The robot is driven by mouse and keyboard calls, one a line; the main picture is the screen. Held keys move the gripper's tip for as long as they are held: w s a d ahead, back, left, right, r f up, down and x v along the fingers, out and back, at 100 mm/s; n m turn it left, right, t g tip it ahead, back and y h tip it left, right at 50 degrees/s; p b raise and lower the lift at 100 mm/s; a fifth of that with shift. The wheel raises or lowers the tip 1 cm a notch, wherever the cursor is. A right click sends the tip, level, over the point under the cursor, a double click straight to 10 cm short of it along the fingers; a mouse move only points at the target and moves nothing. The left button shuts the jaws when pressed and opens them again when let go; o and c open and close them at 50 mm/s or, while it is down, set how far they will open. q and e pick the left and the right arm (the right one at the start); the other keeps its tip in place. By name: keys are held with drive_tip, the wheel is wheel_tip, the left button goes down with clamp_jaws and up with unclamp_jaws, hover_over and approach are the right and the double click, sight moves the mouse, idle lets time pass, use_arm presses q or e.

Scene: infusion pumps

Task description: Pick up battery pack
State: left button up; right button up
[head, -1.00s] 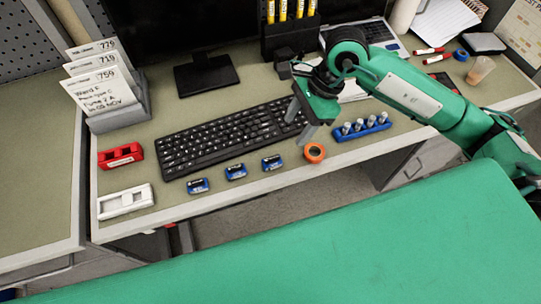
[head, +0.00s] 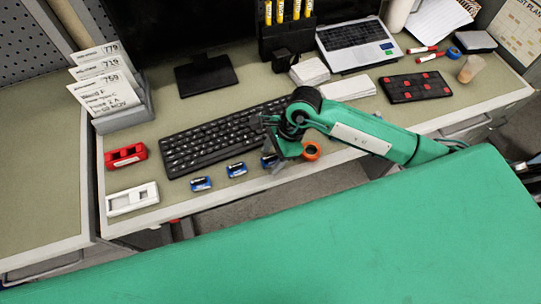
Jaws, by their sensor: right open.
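Three small blue battery packs lie in a row along the desk's front edge, in front of the keyboard: a left one (head: 201,184), a middle one (head: 236,170) and a right one (head: 267,161). My right gripper (head: 274,152) is open, low over the desk at the right pack. It partly covers that pack, and I cannot tell whether it touches it. My left gripper is not in view.
An orange ring (head: 312,151) is just right of the gripper. The black keyboard (head: 210,138) lies behind the packs. A red holder (head: 125,156) and a white holder (head: 132,199) are at the left. A green surface (head: 330,240) fills the foreground.

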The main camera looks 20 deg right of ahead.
sight(272, 156)
drive_tip(key=shift+f, duration=0.25)
drive_tip(key=c, duration=1.1)
drive_tip(key=shift+r, duration=0.1)
wheel_tip(272, 156, up, 20)
drive_tip(key=b, duration=0.4)
